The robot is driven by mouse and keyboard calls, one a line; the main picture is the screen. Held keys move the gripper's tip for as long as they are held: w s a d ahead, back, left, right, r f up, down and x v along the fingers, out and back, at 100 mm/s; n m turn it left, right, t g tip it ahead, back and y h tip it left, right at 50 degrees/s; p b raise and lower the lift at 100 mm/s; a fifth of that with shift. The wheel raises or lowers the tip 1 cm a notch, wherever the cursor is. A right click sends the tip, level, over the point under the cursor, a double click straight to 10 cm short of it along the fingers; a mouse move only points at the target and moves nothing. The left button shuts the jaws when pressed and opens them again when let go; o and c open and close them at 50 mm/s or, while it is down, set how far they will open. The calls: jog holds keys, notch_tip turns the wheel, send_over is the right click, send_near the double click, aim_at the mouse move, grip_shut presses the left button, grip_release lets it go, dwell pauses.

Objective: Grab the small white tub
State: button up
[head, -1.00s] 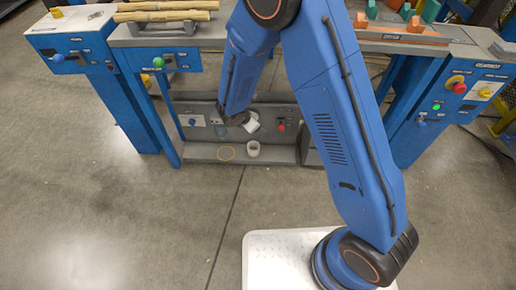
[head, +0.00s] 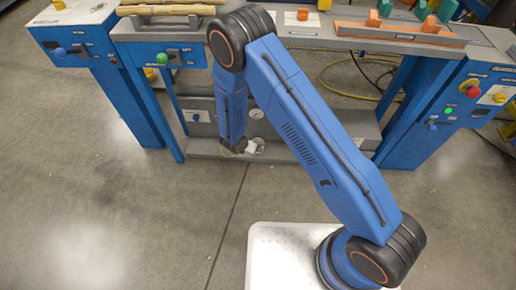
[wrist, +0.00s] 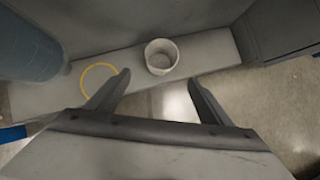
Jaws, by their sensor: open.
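The small white tub (wrist: 161,57) stands upright on a grey ledge (wrist: 212,52) in the wrist view, with its open top towards the camera. My gripper (wrist: 158,79) is open and empty. Its two dark fingers point towards the tub, which appears just beyond the fingertips and roughly centred between them. I see no contact. In the head view my gripper is low at the shelf under the bench, and the tub there is largely hidden by it or hard to tell from it.
A yellow ring (wrist: 98,79) lies on the ledge left of the tub. A blue-grey cylinder (wrist: 28,45) stands further left. A grey wall rises behind the tub, and a dark box-like block (wrist: 277,30) is at right. The bench's blue legs (head: 130,105) flank the shelf.

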jog(key=x, duration=1.2)
jog(key=shift+f, duration=0.1)
jog(key=c, duration=1.1)
